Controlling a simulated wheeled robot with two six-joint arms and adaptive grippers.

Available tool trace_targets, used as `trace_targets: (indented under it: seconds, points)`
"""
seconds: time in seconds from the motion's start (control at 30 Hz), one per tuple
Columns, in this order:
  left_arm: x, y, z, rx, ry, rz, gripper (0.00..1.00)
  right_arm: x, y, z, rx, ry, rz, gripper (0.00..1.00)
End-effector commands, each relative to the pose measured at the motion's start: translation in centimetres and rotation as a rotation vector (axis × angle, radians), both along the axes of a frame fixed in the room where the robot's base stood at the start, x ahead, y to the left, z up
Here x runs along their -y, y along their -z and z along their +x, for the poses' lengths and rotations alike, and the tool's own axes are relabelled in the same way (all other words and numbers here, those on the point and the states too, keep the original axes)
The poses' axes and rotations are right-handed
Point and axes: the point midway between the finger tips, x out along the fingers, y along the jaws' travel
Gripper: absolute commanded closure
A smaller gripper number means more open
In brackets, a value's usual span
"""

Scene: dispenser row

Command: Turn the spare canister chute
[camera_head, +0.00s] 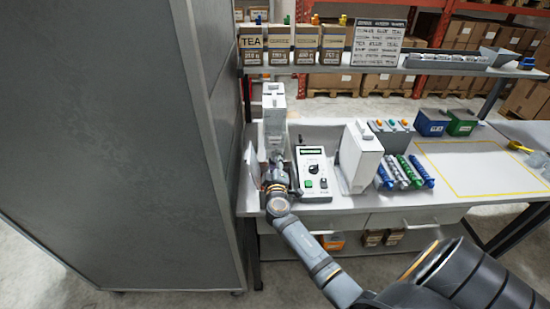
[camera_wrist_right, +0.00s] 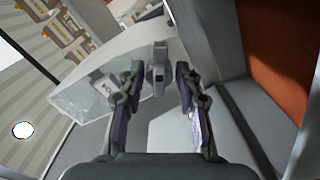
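A tall white dispenser canister (camera_head: 274,118) stands at the left end of the bench, left of a control box. A second white canister unit (camera_head: 360,160) stands to the right of that box. The pictures do not show which one is the spare. My right gripper (camera_head: 276,163) is at the lower front of the left canister. In the right wrist view, my right gripper (camera_wrist_right: 159,95) is open, its two fingers apart. A small grey spout-like part (camera_wrist_right: 158,68) lies between and just beyond the fingertips; contact cannot be told. My left gripper is out of view.
The control box (camera_head: 313,172) with a green display and knob is close right of my gripper. A large grey cabinet (camera_head: 130,140) rises at the left. Coloured tubes (camera_head: 404,172) lie farther right, before a clear yellow-outlined area (camera_head: 475,168). A shelf (camera_head: 345,70) spans above.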

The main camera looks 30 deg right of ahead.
Motion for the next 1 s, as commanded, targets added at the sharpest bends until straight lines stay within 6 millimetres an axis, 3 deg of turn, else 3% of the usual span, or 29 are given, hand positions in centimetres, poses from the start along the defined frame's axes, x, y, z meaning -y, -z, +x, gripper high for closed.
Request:
trace_targets:
  seconds: [0.27, 0.53, 1.0]
  points:
    - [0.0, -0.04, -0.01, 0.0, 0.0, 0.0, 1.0, 0.18, 0.02, 0.25, -0.001, 0.0, -0.001, 0.66]
    - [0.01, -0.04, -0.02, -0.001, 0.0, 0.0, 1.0, 0.16, 0.03, 0.23, -0.001, 0.0, -0.001, 1.0]
    - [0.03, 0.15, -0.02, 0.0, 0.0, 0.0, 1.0, 0.15, 0.08, 0.21, -0.061, 0.0, -0.099, 1.0]
